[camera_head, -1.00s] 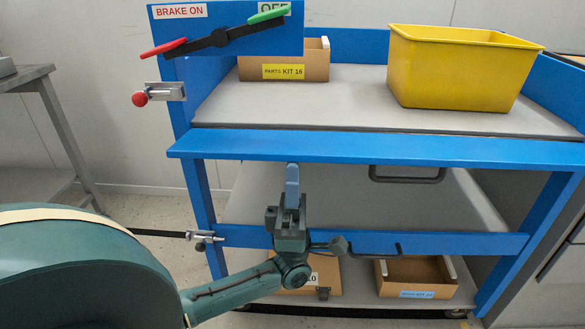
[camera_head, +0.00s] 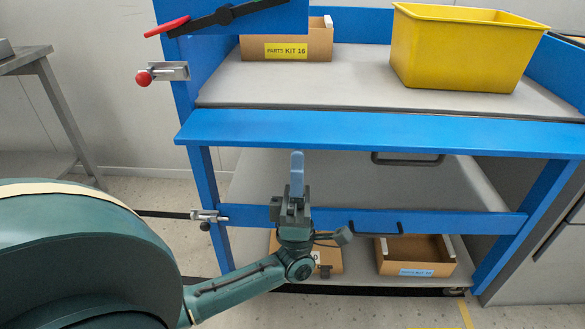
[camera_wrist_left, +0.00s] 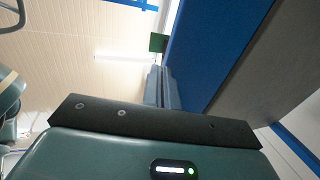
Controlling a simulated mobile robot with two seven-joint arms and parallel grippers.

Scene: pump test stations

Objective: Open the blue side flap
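A blue trolley carries a long blue panel (camera_head: 380,130) along the near edge of its upper shelf. Lower down, a blue bar (camera_head: 460,222) with a black handle (camera_head: 376,229) spans the front. I cannot tell for sure which is the side flap. A bolt latch with a red knob (camera_head: 144,78) is at the upper left post, and another latch (camera_head: 208,217) is at the left end of the lower bar. My left gripper (camera_head: 297,160) points up in front of the trolley, its tips near the panel's lower edge, fingers together and empty. My right gripper is out of view.
A yellow bin (camera_head: 460,50) and a parts kit box (camera_head: 290,45) stand on the upper shelf. Cardboard boxes, one (camera_head: 415,258) at the right, are on the bottom shelf. A metal table (camera_head: 45,70) stands at the left. Grey cabinets are at the right.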

